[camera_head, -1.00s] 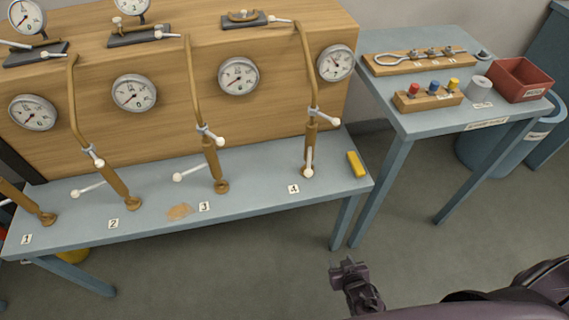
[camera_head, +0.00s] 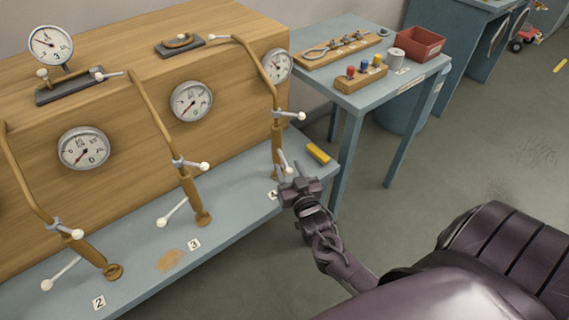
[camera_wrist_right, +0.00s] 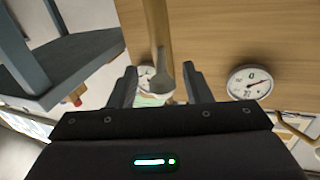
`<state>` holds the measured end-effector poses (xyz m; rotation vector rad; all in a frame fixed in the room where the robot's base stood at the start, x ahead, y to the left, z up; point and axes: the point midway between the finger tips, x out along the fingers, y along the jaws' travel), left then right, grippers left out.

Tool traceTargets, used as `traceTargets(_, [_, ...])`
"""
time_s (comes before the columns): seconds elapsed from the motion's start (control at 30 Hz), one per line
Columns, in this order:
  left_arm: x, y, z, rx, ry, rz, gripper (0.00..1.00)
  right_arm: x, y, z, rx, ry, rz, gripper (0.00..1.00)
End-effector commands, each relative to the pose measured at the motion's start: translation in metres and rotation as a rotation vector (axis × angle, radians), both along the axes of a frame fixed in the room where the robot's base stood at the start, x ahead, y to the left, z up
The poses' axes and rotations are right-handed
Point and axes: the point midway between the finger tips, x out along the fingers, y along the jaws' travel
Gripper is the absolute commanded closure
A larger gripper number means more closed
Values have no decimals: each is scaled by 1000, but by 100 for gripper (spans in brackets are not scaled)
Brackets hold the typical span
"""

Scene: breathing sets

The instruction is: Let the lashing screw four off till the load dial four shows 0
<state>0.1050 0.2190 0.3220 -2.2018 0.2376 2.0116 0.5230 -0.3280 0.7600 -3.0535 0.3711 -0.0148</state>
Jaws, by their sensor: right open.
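Lashing screw four (camera_head: 277,140) is a brass-coloured upright screw with a bent rod above it, at the right end of the long bench. A white-knobbed lever (camera_head: 299,116) sticks out near its top, and a second white-ended lever (camera_head: 283,158) sits lower. Load dial four (camera_head: 276,66) is on the wooden panel behind; its needle is too small to read surely. My right gripper (camera_head: 290,172) is open beside the screw's foot. In the right wrist view, its fingers (camera_wrist_right: 159,86) stand either side of the rod (camera_wrist_right: 157,25) and a grey tapered piece. My left gripper is out of view.
A yellow block (camera_head: 318,154) lies close right of the screw. Screw three (camera_head: 190,195) stands to the left. A side table (camera_head: 392,92) with coloured pegs and a red bin (camera_head: 421,44) stands right; floor between is clear.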

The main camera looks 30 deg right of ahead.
Motion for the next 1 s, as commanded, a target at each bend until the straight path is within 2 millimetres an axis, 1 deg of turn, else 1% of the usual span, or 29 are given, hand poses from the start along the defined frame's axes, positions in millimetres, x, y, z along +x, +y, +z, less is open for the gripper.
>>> traceTargets(0.03, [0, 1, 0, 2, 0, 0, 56, 8, -2, 1, 0, -1, 1, 55])
traceTargets(0.2, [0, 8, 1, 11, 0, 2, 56, 23, -5, 0, 1, 1, 1, 55])
traceTargets(0.33, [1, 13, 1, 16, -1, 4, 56, 26, -6, -1, 2, 3, 1, 55])
traceTargets(0.5, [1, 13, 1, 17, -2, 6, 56, 26, -6, -1, 2, 3, 1, 55])
traceTargets(0.53, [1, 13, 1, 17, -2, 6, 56, 26, -6, -1, 2, 3, 1, 57])
traceTargets(0.87, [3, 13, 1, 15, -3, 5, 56, 26, -6, -1, 2, 3, 0, 100])
traceTargets(1.0, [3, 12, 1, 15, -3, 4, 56, 26, -6, -1, 2, 3, 0, 100])
